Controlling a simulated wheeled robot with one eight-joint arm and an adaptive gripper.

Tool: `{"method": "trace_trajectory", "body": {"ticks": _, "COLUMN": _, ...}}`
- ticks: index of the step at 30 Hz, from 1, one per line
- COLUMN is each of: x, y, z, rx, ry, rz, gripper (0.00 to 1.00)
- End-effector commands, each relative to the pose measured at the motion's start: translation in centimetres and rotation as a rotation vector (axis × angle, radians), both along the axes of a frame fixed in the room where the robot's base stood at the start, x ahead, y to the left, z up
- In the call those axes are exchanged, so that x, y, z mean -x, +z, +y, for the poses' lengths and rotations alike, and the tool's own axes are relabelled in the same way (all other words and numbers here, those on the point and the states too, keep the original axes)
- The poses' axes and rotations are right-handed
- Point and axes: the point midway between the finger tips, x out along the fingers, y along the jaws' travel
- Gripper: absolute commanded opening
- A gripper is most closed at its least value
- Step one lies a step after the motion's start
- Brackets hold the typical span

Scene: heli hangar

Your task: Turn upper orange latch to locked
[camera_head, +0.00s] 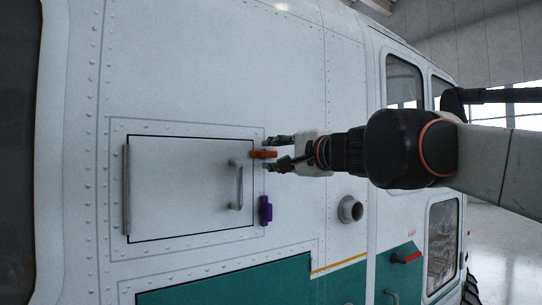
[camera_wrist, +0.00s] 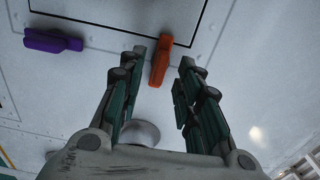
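The upper orange latch (camera_head: 264,154) sits at the upper right edge of the closed hatch panel (camera_head: 182,195) on the helicopter's side. In the head view it lies roughly horizontal, its left end at the hatch edge. In the wrist view the orange latch (camera_wrist: 161,61) stands between my fingertips, with gaps on both sides. My gripper (camera_head: 279,154) is open and reaches to the latch from the right; in the wrist view its two fingers (camera_wrist: 162,68) flank the latch's free end. I cannot tell whether a finger touches it.
A purple latch (camera_head: 266,210) sits lower on the same hatch edge, also in the wrist view (camera_wrist: 52,41). A metal handle (camera_head: 237,186) stands out from the hatch. A round pipe outlet (camera_head: 350,209) protrudes below my arm. A red handle (camera_head: 407,258) is farther lower right.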

Motion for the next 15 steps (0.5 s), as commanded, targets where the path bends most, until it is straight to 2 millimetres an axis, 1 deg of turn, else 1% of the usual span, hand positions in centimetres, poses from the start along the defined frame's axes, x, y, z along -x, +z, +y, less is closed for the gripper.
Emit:
{"method": "trace_trajectory", "body": {"ticks": 1, "x": 0.9, "y": 0.0, "z": -0.6, "rx": 0.0, "ry": -0.002, "rz": 0.0, "gripper": 0.32}}
{"method": "trace_trajectory", "body": {"ticks": 3, "x": 2.1, "y": 0.0, "z": -1.5, "rx": 0.0, "ry": -0.003, "rz": 0.0, "gripper": 0.32}}
{"method": "trace_trajectory", "body": {"ticks": 9, "x": 5.2, "y": 0.0, "z": -3.6, "rx": 0.001, "ry": -0.002, "rz": -0.001, "gripper": 0.32}}
{"method": "trace_trajectory", "body": {"ticks": 15, "x": 7.2, "y": 0.0, "z": -4.9, "rx": 0.001, "ry": -0.002, "rz": -0.001, "gripper": 0.32}}
